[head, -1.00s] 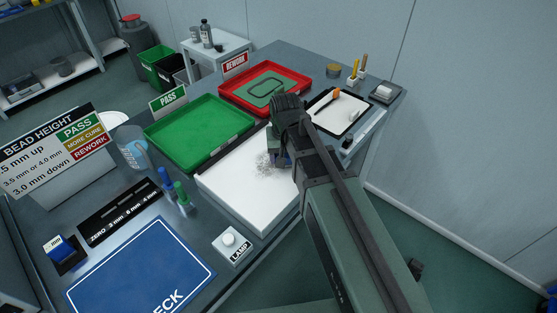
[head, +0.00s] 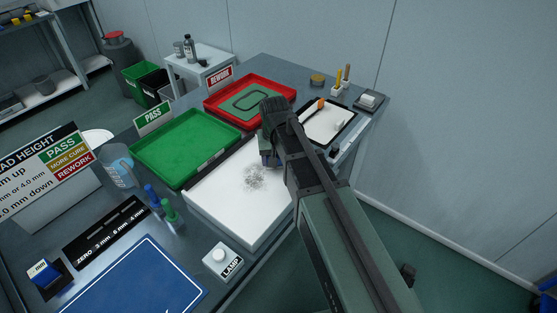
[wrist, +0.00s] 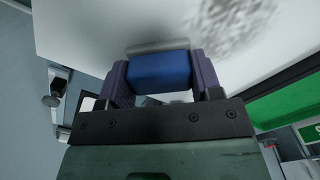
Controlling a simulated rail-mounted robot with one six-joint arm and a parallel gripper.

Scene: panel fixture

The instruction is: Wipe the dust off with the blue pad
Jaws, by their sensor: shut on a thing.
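My gripper (head: 268,153) is shut on the blue pad (wrist: 158,70), which sits between its two purple fingers in the wrist view, with a grey strip along its far edge. In the head view my gripper hides most of the pad. The white panel (head: 225,208) lies flat on the bench, and the grey speckled dust (head: 255,177) is a patch near its middle. My gripper is at the panel's far right part, just beyond the dust. In the wrist view the dust (wrist: 225,25) lies ahead and right of the pad, apart from it. I cannot tell whether the pad touches the panel.
A green PASS tray (head: 140,151) and a red REWORK tray (head: 211,109) stand behind the panel.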

